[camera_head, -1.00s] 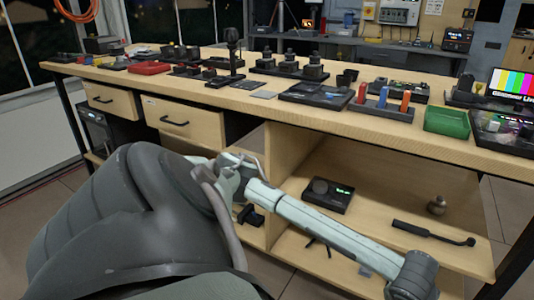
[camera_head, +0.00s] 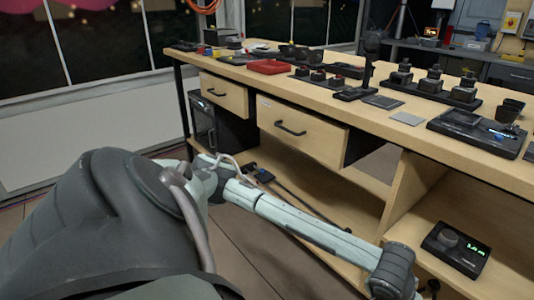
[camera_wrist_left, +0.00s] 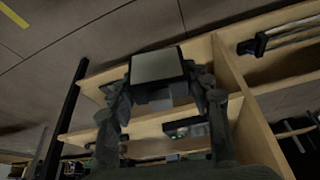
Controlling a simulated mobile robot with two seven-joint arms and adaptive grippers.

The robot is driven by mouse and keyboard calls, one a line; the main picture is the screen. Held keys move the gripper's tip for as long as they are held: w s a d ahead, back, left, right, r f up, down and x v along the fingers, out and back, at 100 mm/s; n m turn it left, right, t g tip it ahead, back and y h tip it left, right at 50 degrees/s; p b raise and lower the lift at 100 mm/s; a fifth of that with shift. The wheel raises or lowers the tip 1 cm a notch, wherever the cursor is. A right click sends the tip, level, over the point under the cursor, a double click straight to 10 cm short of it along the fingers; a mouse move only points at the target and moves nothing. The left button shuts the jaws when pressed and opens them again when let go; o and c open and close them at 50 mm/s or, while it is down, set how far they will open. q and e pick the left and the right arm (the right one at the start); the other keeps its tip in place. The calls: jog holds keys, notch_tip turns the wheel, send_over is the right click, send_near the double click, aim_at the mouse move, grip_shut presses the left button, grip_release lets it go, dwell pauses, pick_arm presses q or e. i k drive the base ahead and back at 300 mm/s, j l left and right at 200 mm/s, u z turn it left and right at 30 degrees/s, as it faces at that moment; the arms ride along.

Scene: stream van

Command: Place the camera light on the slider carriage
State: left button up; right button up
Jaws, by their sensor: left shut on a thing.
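My left gripper (camera_wrist_left: 162,92) shows in the left wrist view, its two dark fingers shut on a boxy grey thing with a flat pale panel, which looks like the camera light (camera_wrist_left: 158,65). It is held in front of the bench's open shelves. A slider with dark rails (camera_wrist_left: 290,35) lies on a shelf at the upper right of that view, with a black block, perhaps its carriage (camera_wrist_left: 252,45). The head view shows a long dark bar, likely the slider (camera_head: 305,208), on the lower shelf, a dark block near its far end. The gripper is apart from it. My right gripper is in neither view.
The wooden workbench (camera_head: 420,150) has two drawers and open shelving below. A black device with a green display (camera_head: 456,250) sits on a shelf at right. A shelf divider (camera_head: 408,195) stands between it and the slider. The benchtop is crowded. Floor in front is clear.

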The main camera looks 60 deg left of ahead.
aim_at(268, 178)
jog(key=j+u, duration=0.2)
jog(key=j, duration=0.3)
jog(key=i+j+u, duration=0.15)
jog(key=j, duration=0.3)
jog(key=i+j, duration=0.1)
jog(key=j, duration=0.4)
jog(key=j+u, duration=0.1)
jog(key=j, duration=0.4)
jog(key=i, duration=0.05)
